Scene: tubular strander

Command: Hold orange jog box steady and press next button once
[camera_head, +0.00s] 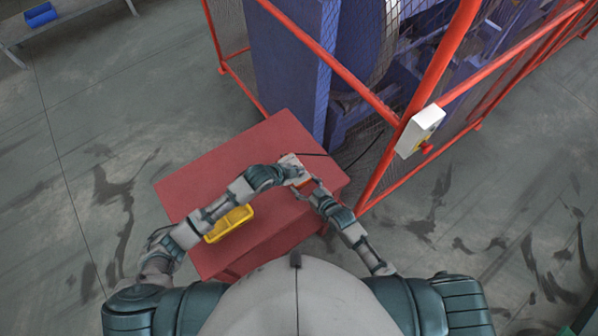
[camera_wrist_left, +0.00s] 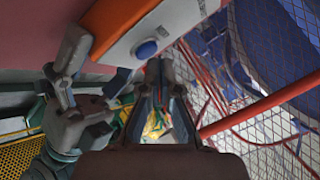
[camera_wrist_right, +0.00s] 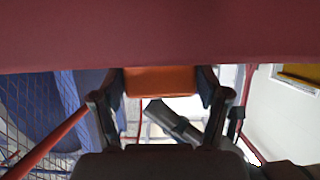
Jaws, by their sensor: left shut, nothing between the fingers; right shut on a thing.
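The orange jog box (camera_head: 304,183) is at the right part of the red table, between my two grippers. In the left wrist view the jog box (camera_wrist_left: 112,16) shows its orange side and a pale face with one round blue button (camera_wrist_left: 145,49). My right gripper (camera_wrist_right: 163,85) is shut on the jog box (camera_wrist_right: 160,80), one finger on each side. My left gripper (camera_wrist_left: 165,68) is shut and empty, its tips close to the blue button. I cannot tell whether they touch it. My left gripper (camera_head: 287,165) partly covers the box in the head view.
The red table (camera_head: 215,165) carries a yellow tray (camera_head: 229,223) left of the grippers. A black cable (camera_head: 315,154) runs right from the box area. A red mesh fence (camera_head: 432,75) with a white control box (camera_head: 418,131) stands at the right, before a blue machine (camera_head: 290,60).

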